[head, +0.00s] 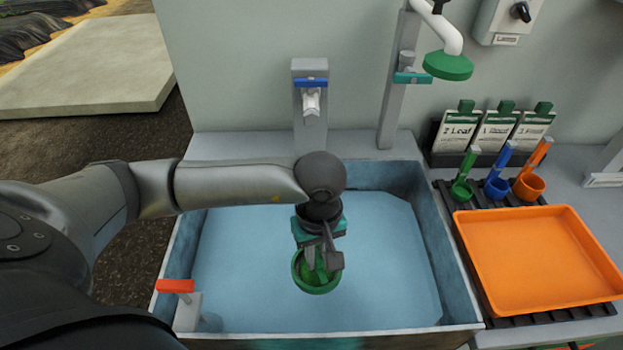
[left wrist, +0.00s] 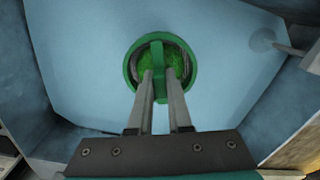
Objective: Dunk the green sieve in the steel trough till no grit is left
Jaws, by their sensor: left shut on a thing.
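The green sieve (head: 318,284) is over the middle of the steel trough (head: 432,232), toward its front. My left gripper (head: 318,262) points down and is shut on the sieve's upright green grip. In the left wrist view the round sieve (left wrist: 133,62) shows between and beyond the fingers of my left gripper (left wrist: 161,75). Its bowl has a green inside with a grey ring along the wall; I cannot tell grit from mesh. Pale blue water fills the trough. I cannot tell whether the sieve's underside touches the water. My right gripper is not in view.
A tap with a blue handle (head: 310,82) stands behind the trough. A red-handled valve (head: 176,286) is at its front left corner. A green shower head (head: 448,66) hangs at upper right. An orange tray (head: 540,258) and coloured scoops (head: 496,187) stand right of the trough.

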